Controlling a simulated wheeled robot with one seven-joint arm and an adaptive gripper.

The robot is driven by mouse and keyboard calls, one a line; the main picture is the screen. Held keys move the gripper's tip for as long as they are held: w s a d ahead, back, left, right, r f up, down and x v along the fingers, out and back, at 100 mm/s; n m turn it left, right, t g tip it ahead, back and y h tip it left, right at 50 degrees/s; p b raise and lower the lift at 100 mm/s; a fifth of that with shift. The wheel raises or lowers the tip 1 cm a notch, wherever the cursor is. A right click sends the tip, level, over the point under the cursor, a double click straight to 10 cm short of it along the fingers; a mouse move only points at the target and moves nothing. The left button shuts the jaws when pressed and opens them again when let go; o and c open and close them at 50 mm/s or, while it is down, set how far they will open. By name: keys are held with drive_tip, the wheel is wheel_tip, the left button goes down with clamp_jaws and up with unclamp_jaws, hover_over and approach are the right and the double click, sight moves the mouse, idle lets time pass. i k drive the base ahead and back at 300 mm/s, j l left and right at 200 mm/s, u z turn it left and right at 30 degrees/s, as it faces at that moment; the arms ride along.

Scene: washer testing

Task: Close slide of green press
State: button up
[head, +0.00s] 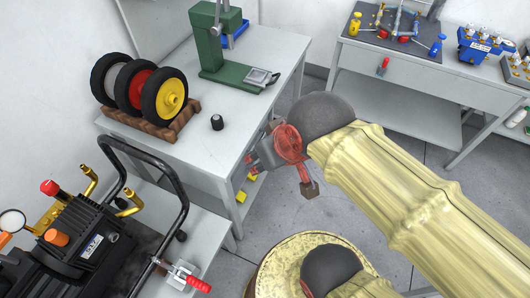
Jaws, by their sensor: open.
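The green press (217,62) stands on the grey table at the top middle, upright, with its base flat on the tabletop. Its grey metal slide (262,77) sticks out from the right end of the green base, clear of the upright column. My gripper (282,176) is in the middle of the view, beyond the table's right edge, below and to the right of the press. It is open and holds nothing that I can see. It is apart from the slide. Part of the gripper is hidden behind its red joint and my arm.
Wheels (137,88) stand in a brown rack left of the press. A small black cylinder (217,122) stands near the table's front. A blue bin (235,35) is behind the press. A black machine (85,240) with handles is lower left. Another workbench (400,65) is upper right.

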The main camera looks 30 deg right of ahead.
sight(256, 77)
drive_tip(key=i+l+z, duration=0.2)
drive_tip(key=z, duration=0.2)
drive_tip(key=i+l+z, duration=0.2)
drive_tip(key=z, duration=0.15)
drive_tip(key=i+l+z, duration=0.15)
drive_tip(key=z, duration=0.25)
drive_tip(key=i, duration=0.1)
